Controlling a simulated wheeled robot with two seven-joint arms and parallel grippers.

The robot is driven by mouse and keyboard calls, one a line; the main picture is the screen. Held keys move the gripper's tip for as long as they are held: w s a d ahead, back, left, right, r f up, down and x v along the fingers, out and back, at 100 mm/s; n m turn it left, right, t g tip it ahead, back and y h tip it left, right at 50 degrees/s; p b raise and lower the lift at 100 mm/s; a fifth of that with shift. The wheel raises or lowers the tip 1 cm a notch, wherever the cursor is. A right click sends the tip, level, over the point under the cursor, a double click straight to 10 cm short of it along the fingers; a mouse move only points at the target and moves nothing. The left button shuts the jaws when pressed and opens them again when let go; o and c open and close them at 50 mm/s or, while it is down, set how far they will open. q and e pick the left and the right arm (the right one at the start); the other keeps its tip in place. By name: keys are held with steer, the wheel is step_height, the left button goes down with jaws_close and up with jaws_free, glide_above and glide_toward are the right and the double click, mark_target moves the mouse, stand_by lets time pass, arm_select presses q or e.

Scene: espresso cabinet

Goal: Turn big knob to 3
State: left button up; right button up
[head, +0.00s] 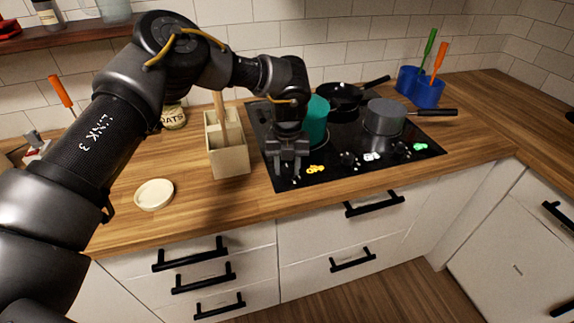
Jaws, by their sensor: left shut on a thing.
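The black cooktop (435,152) is set in the wooden counter, with small dark knobs along its front edge. One knob (348,159) shows near the middle of that edge and another (388,149) further right. My left gripper (285,181) points down at the cooktop's front left corner and is shut on a knob there. The fingers hide most of that knob, and I cannot read its setting. My right gripper is not in view.
A teal pot (316,122) stands right behind my left gripper. A black pan (343,95) and a grey saucepan (385,117) are further right. A beige utensil holder (229,158) stands to the left. Yellow, white and green markers lie along the cooktop front.

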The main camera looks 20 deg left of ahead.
arm_select(q)
steer(key=m+p, duration=0.1)
steer(key=m, duration=0.4)
steer(key=shift+r, duration=0.1)
steer(key=m+p, duration=0.1)
steer(key=m, duration=0.4)
steer(key=shift+m, duration=0.3)
steer(key=m, duration=0.6)
steer(key=shift+w, duration=0.1)
steer(key=m, duration=0.6)
steer(key=o, duration=1)
